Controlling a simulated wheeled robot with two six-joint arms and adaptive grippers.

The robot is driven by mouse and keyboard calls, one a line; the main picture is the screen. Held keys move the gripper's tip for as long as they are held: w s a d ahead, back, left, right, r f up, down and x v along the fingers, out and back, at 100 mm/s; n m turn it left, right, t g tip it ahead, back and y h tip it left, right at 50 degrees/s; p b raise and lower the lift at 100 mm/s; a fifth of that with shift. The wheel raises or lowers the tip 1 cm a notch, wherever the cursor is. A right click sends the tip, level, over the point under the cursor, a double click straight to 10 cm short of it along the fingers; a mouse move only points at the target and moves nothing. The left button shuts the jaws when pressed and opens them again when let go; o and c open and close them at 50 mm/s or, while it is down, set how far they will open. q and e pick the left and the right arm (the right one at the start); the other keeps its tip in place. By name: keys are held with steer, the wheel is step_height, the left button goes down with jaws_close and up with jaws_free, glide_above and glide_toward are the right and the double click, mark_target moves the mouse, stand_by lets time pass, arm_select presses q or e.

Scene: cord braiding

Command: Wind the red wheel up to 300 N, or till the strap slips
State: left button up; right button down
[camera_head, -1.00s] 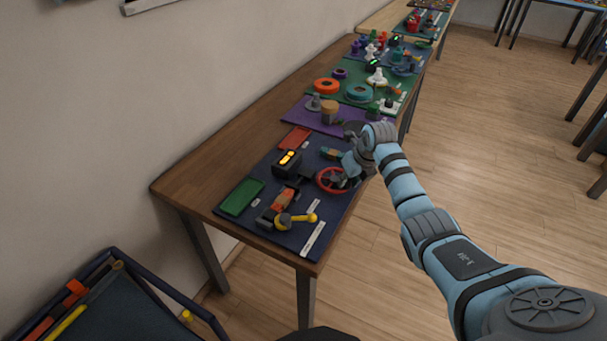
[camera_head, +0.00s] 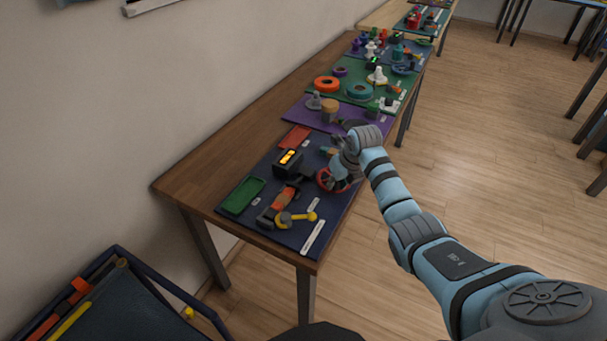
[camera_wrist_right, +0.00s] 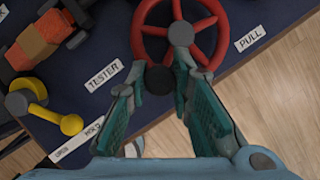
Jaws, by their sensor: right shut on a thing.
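The red wheel (camera_head: 323,177) is on the dark blue mat (camera_head: 262,166), partly covered by my right gripper (camera_head: 340,172). In the right wrist view the wheel (camera_wrist_right: 221,38) shows its red rim, spokes and grey hub (camera_wrist_right: 181,33). My right gripper (camera_wrist_right: 160,82) is at the wheel's near rim, its teal-padded fingers shut on a dark round knob (camera_wrist_right: 160,79) there. A black tester box (camera_head: 288,163) stands left of the wheel, its display lit orange; the digits are too small to read. An orange-red block, perhaps clamping the strap (camera_head: 285,198), sits nearer. My left gripper is out of view.
A yellow-handled lever (camera_head: 297,218), a green tray (camera_head: 242,195) and a red tray (camera_head: 295,138) share the mat. More mats with coloured parts run along the bench behind. Open wooden floor (camera_head: 480,150) lies to the right.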

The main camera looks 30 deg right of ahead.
mark_target(324, 187)
steer(key=shift+w+a, duration=0.25)
steer(key=shift+a, duration=0.1)
steer(key=shift+w+a+b, duration=0.4)
steer(key=shift+w+a, duration=0.15)
steer(key=b, duration=0.2)
steer(key=w+b, duration=0.1)
steer(key=b, duration=0.1)
steer(key=shift+a+f+b, duration=0.2)
steer(key=shift+b, duration=0.2)
steer(key=shift+w+a+r+b, duration=0.1)
steer(key=shift+r+b, duration=0.05)
steer(key=shift+b, duration=0.3)
steer(key=shift+r, duration=0.1)
stand_by(0.5)
